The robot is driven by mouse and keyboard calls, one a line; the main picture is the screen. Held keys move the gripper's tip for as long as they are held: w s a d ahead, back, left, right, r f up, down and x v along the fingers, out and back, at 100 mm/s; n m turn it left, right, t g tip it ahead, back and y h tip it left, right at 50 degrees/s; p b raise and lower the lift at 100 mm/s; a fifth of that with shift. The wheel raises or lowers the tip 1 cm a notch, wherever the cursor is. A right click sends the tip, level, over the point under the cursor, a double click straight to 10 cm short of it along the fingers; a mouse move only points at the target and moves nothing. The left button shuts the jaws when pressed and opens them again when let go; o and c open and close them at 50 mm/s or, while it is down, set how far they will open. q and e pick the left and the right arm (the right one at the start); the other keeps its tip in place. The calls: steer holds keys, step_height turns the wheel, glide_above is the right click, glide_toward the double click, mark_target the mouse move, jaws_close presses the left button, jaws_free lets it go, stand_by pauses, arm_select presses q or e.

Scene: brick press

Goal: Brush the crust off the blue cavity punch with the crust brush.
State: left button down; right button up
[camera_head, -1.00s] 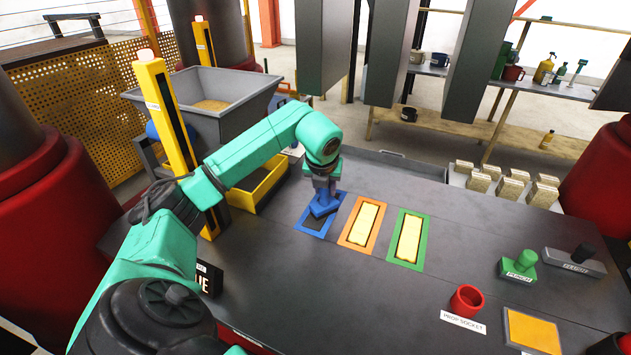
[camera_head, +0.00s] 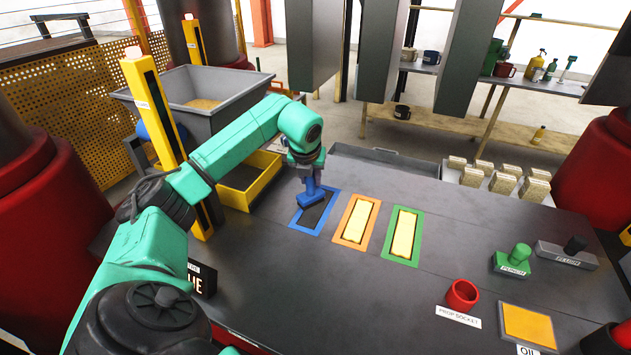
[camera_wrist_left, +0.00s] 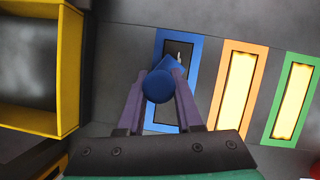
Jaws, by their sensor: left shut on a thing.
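My left gripper (camera_head: 307,177) is shut on a blue tool (camera_head: 311,196) with a block-like foot and a round-topped handle. The tool is at the far end of the blue-framed cavity (camera_head: 326,221); I cannot tell whether it touches it. In the left wrist view the gripper's fingers (camera_wrist_left: 160,95) flank the blue handle (camera_wrist_left: 158,86), with the blue frame (camera_wrist_left: 203,58) behind. I cannot tell if this tool is the punch or the brush, and no crust is clear. A green block labelled PUNCH (camera_head: 513,262) stands at the right. My right gripper is not in view.
Orange (camera_head: 345,238) and green (camera_head: 396,254) frames with yellow fills lie to the right. A yellow bin (camera_head: 237,198) and grey hopper (camera_head: 215,117) stand left. A red socket (camera_head: 463,296) is near the front. Grey columns (camera_head: 471,55) hang above. The middle front is clear.

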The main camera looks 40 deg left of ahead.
arm_select(q)
steer(key=shift+w+a+r+p, duration=0.1)
steer(key=shift+w+r+p, duration=0.2)
steer(key=shift+w, duration=0.15)
steer(key=shift+w+a+f, duration=0.1)
steer(key=shift+w+f, duration=0.05)
steer(key=shift+w, duration=0.1)
steer(key=shift+w+f, duration=0.15)
steer(key=shift+w+d+p, duration=0.25)
steer(key=shift+d+p, duration=0.05)
steer(key=shift+d, duration=0.7)
steer(key=shift+w+d+p, duration=0.2)
steer(key=shift+d+p, duration=0.1)
steer(key=shift+d, duration=0.65)
steer(key=shift+w+a, duration=0.2)
steer(key=shift+w, duration=0.55)
steer(key=shift+a+f, duration=0.1)
steer(key=shift+a, duration=0.1)
steer(key=shift+s+a+f, duration=0.15)
steer(key=shift+a, duration=0.5)
steer(key=shift+s+a+b, duration=0.4)
steer(key=shift+a+b, duration=0.1)
steer(key=shift+a, duration=0.35)
steer(key=shift+s+a, duration=0.1)
steer(key=shift+a, duration=0.15)
